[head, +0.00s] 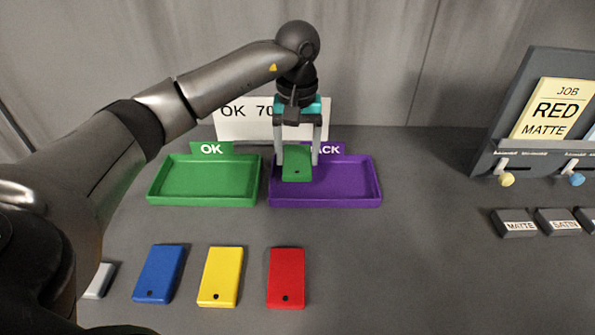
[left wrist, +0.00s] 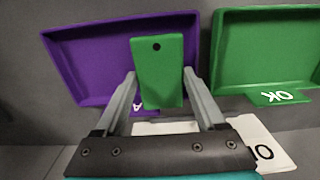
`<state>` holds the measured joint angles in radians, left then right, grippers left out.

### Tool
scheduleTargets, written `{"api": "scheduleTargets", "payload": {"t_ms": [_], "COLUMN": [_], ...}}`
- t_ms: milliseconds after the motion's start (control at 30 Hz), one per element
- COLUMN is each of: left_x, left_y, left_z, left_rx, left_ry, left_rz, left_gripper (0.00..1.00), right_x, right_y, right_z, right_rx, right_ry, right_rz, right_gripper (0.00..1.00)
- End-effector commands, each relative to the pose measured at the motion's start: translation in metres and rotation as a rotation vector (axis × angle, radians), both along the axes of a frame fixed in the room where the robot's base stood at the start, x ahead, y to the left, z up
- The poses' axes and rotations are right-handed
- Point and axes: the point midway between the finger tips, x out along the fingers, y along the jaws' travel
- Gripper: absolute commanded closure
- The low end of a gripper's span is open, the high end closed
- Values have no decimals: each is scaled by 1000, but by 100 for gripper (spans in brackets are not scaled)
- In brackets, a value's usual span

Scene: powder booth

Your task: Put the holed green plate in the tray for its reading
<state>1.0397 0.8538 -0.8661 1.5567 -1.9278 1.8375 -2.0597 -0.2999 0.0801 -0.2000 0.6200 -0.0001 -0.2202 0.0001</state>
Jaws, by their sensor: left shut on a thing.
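The holed green plate (head: 297,165) is gripped between the fingers of my left gripper (head: 297,157). It is over the purple tray (head: 350,196), whose partly hidden label shows "ACK". The left wrist view shows the plate (left wrist: 159,75) between both fingers (left wrist: 160,88), its hole at the far end, in front of the purple tray (left wrist: 75,65). I cannot tell whether the plate touches the tray floor. The green tray labelled OK (head: 203,182) is empty, left of the purple one. A white card (head: 240,118) behind the trays reads "OK 70", the rest hidden by my gripper. My right gripper is not in view.
Blue (head: 160,273), yellow (head: 221,276) and red (head: 286,277) holed plates lie in front of the trays. A stand at right holds a card (head: 551,108) reading "JOB RED MATTE". Blocks marked MATTE (head: 515,224) and SATIN (head: 558,222) lie below it. The bench between is clear.

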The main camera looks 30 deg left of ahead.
Motion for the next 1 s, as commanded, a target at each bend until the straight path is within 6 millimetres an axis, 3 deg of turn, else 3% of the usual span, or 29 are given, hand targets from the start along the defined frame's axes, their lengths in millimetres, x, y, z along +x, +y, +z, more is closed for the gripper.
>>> {"api": "scheduleTargets", "payload": {"t_ms": [367, 733, 767, 867, 1000], "left_x": [0, 0, 0, 0, 0], "left_y": [0, 0, 0, 0, 0], "left_z": [-43, -47, -48, -47, -47], "left_rx": [-1, 0, 0, 1, 1], "left_ry": [1, -2, -1, -1, -1], "left_rz": [-1, 0, 0, 0, 0], "left_gripper": [96, 96, 27, 16, 16], "right_x": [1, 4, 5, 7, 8], "right_y": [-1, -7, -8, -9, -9], "right_z": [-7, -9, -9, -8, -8], "right_rx": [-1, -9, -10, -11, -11], "right_ry": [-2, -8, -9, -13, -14], "right_rz": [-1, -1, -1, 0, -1], "right_gripper": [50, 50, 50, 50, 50]}}
